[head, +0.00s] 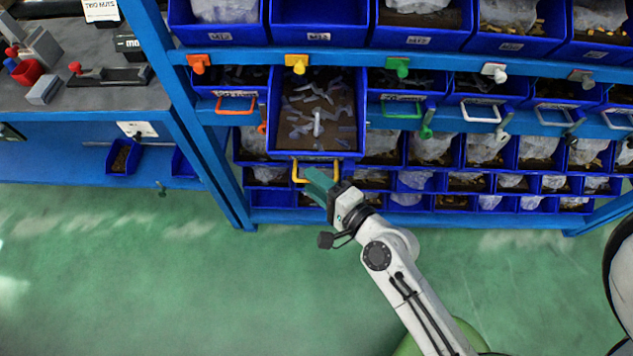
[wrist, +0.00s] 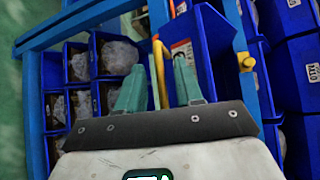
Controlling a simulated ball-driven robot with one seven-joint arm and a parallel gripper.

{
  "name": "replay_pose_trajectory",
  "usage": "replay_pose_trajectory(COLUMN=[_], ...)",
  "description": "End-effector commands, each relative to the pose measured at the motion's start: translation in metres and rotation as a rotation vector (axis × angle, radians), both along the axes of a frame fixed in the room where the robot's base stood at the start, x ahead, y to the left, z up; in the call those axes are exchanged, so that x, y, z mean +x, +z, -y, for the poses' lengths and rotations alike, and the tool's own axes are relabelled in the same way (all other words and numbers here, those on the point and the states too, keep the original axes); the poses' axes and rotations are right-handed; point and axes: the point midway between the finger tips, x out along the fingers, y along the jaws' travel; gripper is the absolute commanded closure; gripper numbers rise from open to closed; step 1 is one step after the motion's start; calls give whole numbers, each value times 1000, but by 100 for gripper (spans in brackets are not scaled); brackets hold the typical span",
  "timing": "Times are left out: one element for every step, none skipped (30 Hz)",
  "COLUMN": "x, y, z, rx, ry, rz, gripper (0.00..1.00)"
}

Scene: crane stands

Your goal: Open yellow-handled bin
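The yellow-handled bin (head: 275,120) is a blue bin pulled well out of its row in the head view, with grey parts showing inside. Its yellow handle (head: 296,172) is at its front; in the wrist view the handle (wrist: 159,72) shows as a yellow bar. My gripper (head: 314,183) is at the handle, with teal fingers. In the wrist view my gripper (wrist: 160,82) has its fingers apart, one on each side of the handle. Whether a finger touches it cannot be told. Part of the handle is hidden behind the fingers in the head view.
Neighbouring bins with orange (head: 236,107), green (head: 400,113) and white handles (head: 480,116) sit in the same row. Smaller blue bins fill the rows below. A blue post (head: 205,145) stands left of the bin. The green floor (head: 170,270) in front is clear.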

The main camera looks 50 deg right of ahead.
Motion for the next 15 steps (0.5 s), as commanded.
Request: replay_pose_trajectory(x=[0, -1, -3, -5, -7, -11, -15, -20, -26, -31, -37, -44, -50, -55, -63], y=[0, 0, 0, 0, -1, -1, -1, 0, 0, 1, 1, 2, 2, 4, 4], z=[0, 0, -1, -1, -2, -2, -3, -3, -4, -5, -6, -6, -7, -7, -8], rx=[0, 0, 0, 1, 1, 1, 1, 0, 0, 0, 1, 1, 1, 0, 0], ry=[0, 0, 0, 1, 1, 2, 2, 1, 3, 3, 3, 2, 3, 3, 3], rz=[0, 0, 0, 0, -1, -1, -2, -2, -3, -3, -3, -3, -3, -3, -4], gripper=[64, 64, 64, 64, 64, 64, 64, 64, 64, 64, 64, 64, 64, 64, 64])
